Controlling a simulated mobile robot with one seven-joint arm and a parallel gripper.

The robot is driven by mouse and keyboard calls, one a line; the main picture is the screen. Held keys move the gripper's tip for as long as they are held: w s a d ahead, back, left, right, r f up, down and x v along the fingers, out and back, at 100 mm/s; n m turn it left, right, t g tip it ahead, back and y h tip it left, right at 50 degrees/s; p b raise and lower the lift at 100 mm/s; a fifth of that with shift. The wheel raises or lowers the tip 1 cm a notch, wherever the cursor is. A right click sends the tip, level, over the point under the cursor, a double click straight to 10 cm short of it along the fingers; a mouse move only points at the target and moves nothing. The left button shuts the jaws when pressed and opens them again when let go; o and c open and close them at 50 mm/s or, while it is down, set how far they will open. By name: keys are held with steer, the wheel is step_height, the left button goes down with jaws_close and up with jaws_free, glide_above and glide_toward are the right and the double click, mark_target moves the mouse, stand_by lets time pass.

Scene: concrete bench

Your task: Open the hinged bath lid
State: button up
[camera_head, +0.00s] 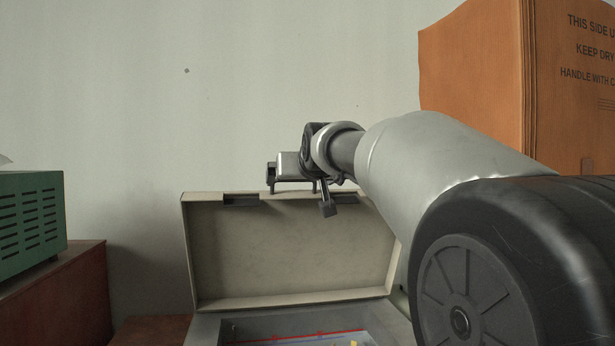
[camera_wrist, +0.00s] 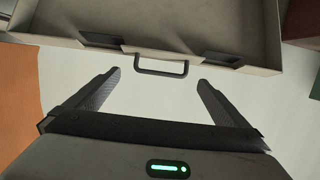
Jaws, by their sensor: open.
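The beige bath lid (camera_head: 290,245) stands raised and upright at the back of the grey bath (camera_head: 205,328), its inner side facing the head camera. In the wrist view the lid (camera_wrist: 205,20) fills the top, with a dark handle (camera_wrist: 162,68) on its edge. My gripper (camera_head: 293,184) is at the lid's top edge in the head view. In the wrist view my gripper (camera_wrist: 160,82) has its two fingers wide apart, with the handle just beyond and between their tips. Nothing is held. My arm hides the lid's upper right part.
An orange cardboard box (camera_head: 470,75) stands at the right behind my arm. A green vented unit (camera_head: 30,222) sits on a reddish-brown block (camera_head: 60,300) at the left. A plain wall (camera_head: 200,110) is close behind the lid. The space above the lid's left part is free.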

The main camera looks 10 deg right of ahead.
steer(key=b+v, duration=0.1)
steer(key=v, duration=0.9)
steer(key=shift+s+b, duration=0.15)
steer(key=shift+b, duration=0.15)
steer(key=shift+r, duration=0.15)
steer(key=s+f+g+p, duration=0.1)
steer(key=s+f+g, duration=0.3)
steer(key=s+f, duration=1)
steer(key=s+a+f+g+p, duration=0.1)
steer(key=s+f+g, duration=0.4)
steer(key=s+f, duration=1)
step_height(320, 180, down, 6)
steer(key=shift+s+a+r+g+y+p, duration=0.1)
steer(key=shift+s+a+g+y+p, duration=0.1)
steer(key=shift+g+y+p, duration=0.15)
steer(key=shift+d, duration=0.1)
